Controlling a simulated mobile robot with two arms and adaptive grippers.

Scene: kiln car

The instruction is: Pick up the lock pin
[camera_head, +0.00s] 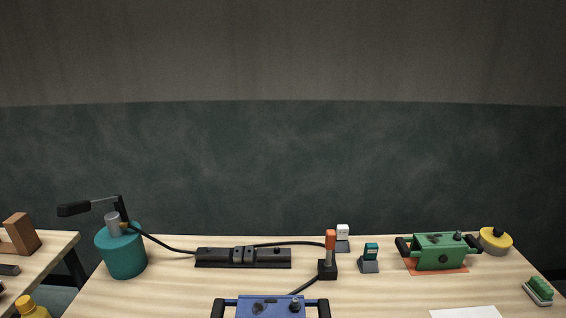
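No thing in the head view can be clearly told as the lock pin. An upright orange-topped piece (330,240) stands in a small black block (327,270) right of the table's middle; I cannot tell whether it is the pin. A blue unit with black side handles (270,307) is cut off at the bottom edge, and a green unit with black handles (440,250) is at the right on an orange mat. Small dark knobs show on both units. Neither of my grippers is in view.
The wooden table (170,296) also bears a teal canister (124,254) with a lever, a hose, a black rail (220,258), two small stands (369,260), a yellow-topped round piece (495,241), a green brush (540,289) and white paper (465,313). Another table stands at left.

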